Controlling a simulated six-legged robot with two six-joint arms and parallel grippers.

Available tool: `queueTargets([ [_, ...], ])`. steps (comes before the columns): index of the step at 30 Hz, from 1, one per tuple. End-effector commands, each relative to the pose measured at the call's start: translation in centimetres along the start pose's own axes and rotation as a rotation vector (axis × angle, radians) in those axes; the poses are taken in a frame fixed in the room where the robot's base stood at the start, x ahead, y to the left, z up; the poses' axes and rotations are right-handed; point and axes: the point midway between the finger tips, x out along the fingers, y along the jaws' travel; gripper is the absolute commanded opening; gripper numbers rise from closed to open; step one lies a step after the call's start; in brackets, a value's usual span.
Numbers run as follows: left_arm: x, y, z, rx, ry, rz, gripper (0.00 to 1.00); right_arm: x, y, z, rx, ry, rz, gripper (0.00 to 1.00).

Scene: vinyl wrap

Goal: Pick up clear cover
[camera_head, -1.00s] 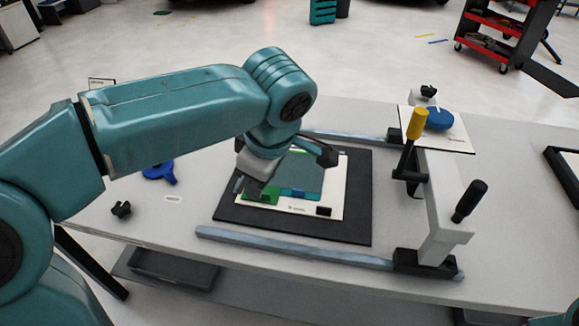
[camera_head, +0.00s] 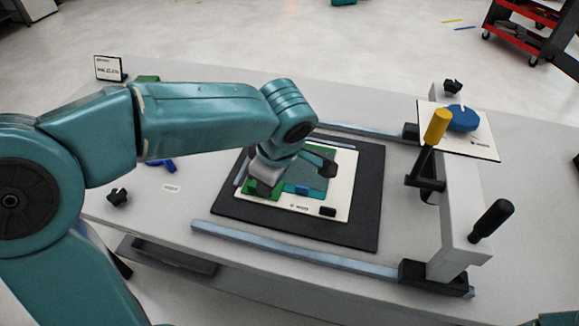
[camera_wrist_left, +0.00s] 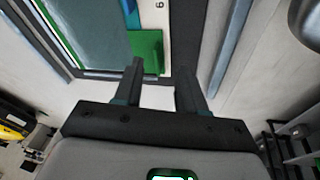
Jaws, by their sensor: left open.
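A sheet that looks like the clear cover, grey-teal and see-through (camera_head: 312,178), lies on a white board (camera_head: 343,190) on the black mat (camera_head: 368,210). It also shows at the upper left of the left wrist view (camera_wrist_left: 88,35), beside a green patch (camera_wrist_left: 147,48). My left gripper (camera_head: 291,181) is open over the board's left part, by the green patch. In the left wrist view its two fingers (camera_wrist_left: 160,68) are apart with nothing held between them. The arm and gripper hide part of the sheet. My right gripper is not in view.
Metal rails (camera_head: 290,250) run along the front and back of the mat. A grey bridge with a yellow handle (camera_head: 437,126) and a black handle (camera_head: 491,219) stands to the right.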

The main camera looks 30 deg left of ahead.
Motion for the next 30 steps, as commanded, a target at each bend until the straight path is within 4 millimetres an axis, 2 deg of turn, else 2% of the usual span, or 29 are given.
queueTargets([
  [1, 0.8, -0.1, 0.0, 0.001, 0.002, -0.003, 0.40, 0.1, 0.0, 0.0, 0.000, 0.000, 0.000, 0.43],
  [8, 2.6, 0.3, 0.2, 0.001, 0.001, -0.004, 0.40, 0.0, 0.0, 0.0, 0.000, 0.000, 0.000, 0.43],
  [15, 6.3, 0.8, 0.6, -0.001, 0.000, -0.003, 0.40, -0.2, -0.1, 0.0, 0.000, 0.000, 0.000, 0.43],
  [24, 6.9, 0.9, 0.6, 0.001, -0.001, 0.000, 0.40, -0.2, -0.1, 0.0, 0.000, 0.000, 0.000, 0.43],
  [26, 6.9, 0.9, 0.6, 0.001, -0.001, 0.000, 0.21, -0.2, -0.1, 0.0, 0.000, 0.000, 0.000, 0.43],
  [27, 6.9, 0.9, 0.6, 0.001, -0.001, 0.000, 0.08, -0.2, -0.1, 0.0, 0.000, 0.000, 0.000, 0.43],
  [28, 6.9, 0.9, 0.6, 0.001, -0.001, 0.000, 0.00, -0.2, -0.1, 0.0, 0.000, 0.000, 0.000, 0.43],
  [30, 6.8, 0.9, 0.6, 0.001, -0.001, 0.000, 0.00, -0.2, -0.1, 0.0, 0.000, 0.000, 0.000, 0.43],
])
